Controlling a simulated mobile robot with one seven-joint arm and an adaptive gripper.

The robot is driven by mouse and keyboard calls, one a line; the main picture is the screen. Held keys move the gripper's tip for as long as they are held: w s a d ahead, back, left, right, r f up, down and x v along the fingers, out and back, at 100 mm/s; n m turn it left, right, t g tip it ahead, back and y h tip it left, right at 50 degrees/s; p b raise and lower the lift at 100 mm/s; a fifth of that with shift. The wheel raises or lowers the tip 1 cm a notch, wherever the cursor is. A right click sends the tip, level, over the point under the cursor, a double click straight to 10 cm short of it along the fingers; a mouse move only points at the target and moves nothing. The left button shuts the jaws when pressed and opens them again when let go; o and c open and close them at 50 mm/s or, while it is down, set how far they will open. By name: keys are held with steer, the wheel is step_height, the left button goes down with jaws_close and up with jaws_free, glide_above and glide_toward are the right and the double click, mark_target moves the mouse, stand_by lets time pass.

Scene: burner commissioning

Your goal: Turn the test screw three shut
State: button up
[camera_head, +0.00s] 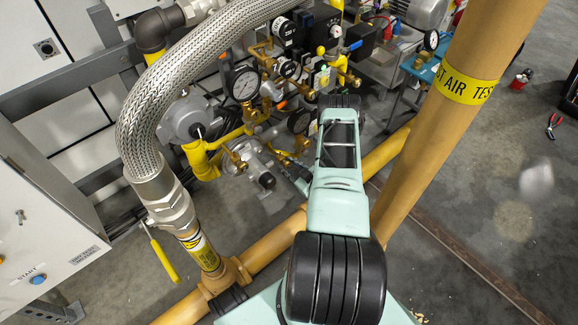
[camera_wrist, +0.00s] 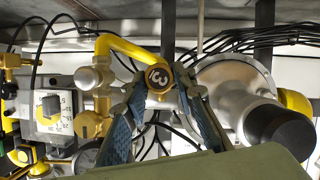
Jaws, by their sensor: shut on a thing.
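Test screw three (camera_wrist: 158,76) is a round, brass-coloured knob with a dark face marked 3, in the upper middle of the wrist view. My gripper (camera_wrist: 164,90) has its two blue-grey fingers on either side of the knob and is shut on it. The fingers cover parts of the knob's sides. In the head view my arm reaches into the valve assembly, and the screw cannot be made out there.
A yellow pipe (camera_wrist: 130,48) bends close beside the knob. A grey round regulator housing (camera_wrist: 235,85) with a black cap (camera_wrist: 280,132) is to the right. A pressure gauge (camera_head: 244,84) and a braided hose (camera_head: 150,110) crowd the left. A thick yellow pipe (camera_head: 440,120) stands at right.

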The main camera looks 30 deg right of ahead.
stand_by(0.3)
steer(key=shift+w+d+m+y+b, duration=0.1)
steer(key=shift+d+m+y+b, duration=0.05)
steer(key=shift+m+y+b, duration=0.45)
steer(key=m+y, duration=0.1)
steer(key=m, duration=0.1)
steer(key=shift+d+m, duration=0.15)
steer(key=shift+m, duration=0.15)
steer(key=m+y, duration=0.3)
steer(key=m, duration=0.1)
steer(key=shift+d, duration=0.1)
steer(key=shift+w+m+y, duration=0.1)
steer(key=shift+m+y, duration=0.2)
steer(key=o, duration=1.2)
steer(key=shift+c, duration=0.2)
step_height(320, 180, up, 10)
